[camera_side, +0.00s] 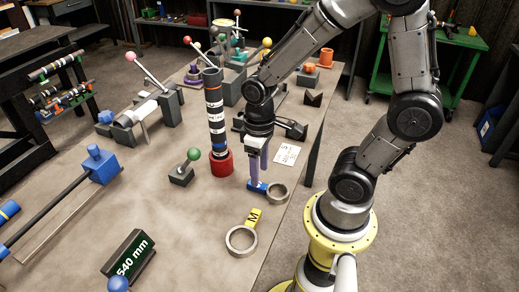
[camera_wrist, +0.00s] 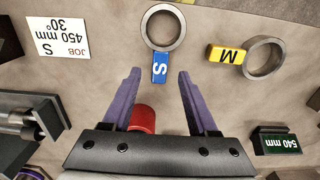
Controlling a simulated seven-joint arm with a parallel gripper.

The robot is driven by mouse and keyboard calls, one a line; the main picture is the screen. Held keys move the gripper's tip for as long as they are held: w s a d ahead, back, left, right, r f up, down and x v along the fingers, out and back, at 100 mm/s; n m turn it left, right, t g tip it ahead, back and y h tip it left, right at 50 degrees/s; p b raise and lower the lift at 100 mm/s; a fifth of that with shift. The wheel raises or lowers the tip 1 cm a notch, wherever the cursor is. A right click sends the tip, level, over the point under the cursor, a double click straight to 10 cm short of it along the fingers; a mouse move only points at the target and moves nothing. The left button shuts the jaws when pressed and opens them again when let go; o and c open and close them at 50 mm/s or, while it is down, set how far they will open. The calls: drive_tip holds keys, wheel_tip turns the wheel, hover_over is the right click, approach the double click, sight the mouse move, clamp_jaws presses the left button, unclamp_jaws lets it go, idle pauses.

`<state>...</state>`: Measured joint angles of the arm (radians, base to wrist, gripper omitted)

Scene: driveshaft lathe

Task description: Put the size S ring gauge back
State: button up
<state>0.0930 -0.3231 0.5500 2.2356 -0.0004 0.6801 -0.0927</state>
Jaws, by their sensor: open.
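The size S ring gauge is a grey metal ring with a blue tag marked S (camera_wrist: 160,68). It lies flat on the table near the right edge in the side view (camera_side: 257,187). My gripper (camera_side: 258,180) points down over the blue tag, with its purple fingers open and empty. In the wrist view the fingertips (camera_wrist: 159,76) stand on either side of the tag's near end, with a gap on both sides. The ring lies beyond the fingertips. I cannot tell the exact height of the fingertips above the table.
The size M ring gauge, with a yellow tag (camera_side: 254,217), lies nearby. A job card (camera_wrist: 58,35) reads S, 450 mm, 30°. A striped column in a red base (camera_side: 222,165) and a green-knobbed lever (camera_side: 192,155) stand left of the gripper. A 540 mm block (camera_side: 130,255) is at front.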

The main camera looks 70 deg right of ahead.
sight(260, 185)
drive_tip(key=s+a+r+t, duration=0.1)
drive_tip(key=s+r+t, duration=0.1)
drive_tip(key=r, duration=0.5)
drive_tip(key=s+a+r+t, duration=0.1)
drive_tip(key=s+r+t, duration=0.2)
drive_tip(key=r, duration=0.5)
drive_tip(key=shift+t, duration=0.3)
drive_tip(key=shift+o, duration=0.2)
drive_tip(key=shift+r, duration=0.1)
